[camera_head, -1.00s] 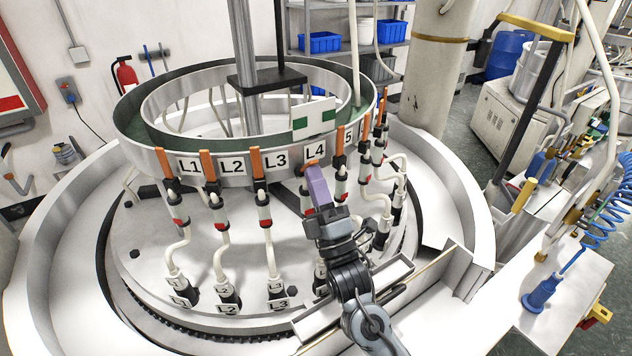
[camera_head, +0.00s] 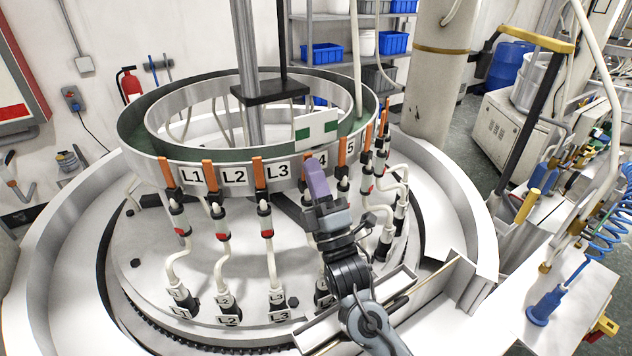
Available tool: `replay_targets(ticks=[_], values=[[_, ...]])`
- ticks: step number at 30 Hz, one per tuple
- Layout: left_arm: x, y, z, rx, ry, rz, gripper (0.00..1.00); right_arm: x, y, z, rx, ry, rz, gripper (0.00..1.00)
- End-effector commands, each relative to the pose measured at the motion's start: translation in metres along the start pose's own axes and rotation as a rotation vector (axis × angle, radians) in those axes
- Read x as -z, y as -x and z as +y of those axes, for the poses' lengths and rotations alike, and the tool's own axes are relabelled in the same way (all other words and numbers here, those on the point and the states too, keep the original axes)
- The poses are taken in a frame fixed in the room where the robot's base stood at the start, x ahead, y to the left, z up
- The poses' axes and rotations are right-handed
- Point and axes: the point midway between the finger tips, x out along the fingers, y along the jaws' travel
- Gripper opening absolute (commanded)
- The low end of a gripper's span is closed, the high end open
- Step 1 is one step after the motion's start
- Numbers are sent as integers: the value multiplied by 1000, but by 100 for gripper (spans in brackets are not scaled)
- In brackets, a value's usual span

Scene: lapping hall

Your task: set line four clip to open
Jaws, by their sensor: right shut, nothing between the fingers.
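The line four clip sits by the L4 label (camera_head: 321,158) on the ring's rim. My right gripper (camera_head: 314,163) is in front of it, with its purple fingers shut and pointing up at the label. The orange levers of the L1 (camera_head: 165,172), L2 (camera_head: 209,175), L3 (camera_head: 258,171) and L5 (camera_head: 342,151) clips stand upright against the rim. My left gripper is not in view.
White hoses run from the clips down to labelled sockets, such as the L3 socket (camera_head: 278,302), on the round plate (camera_head: 150,245). The L5 line stands close to the right of my gripper. A metal channel (camera_head: 420,290) lies below my arm. A white-and-green card (camera_head: 316,128) stands above L4.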

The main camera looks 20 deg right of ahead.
Motion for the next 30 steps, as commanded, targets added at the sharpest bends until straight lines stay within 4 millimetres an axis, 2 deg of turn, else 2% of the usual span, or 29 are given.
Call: replay_targets(ticks=[12,30], values=[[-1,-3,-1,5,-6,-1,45,0,-11,-1,1,1,1,0],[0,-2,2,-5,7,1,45,0,-11,-1,1,0,1,0]])
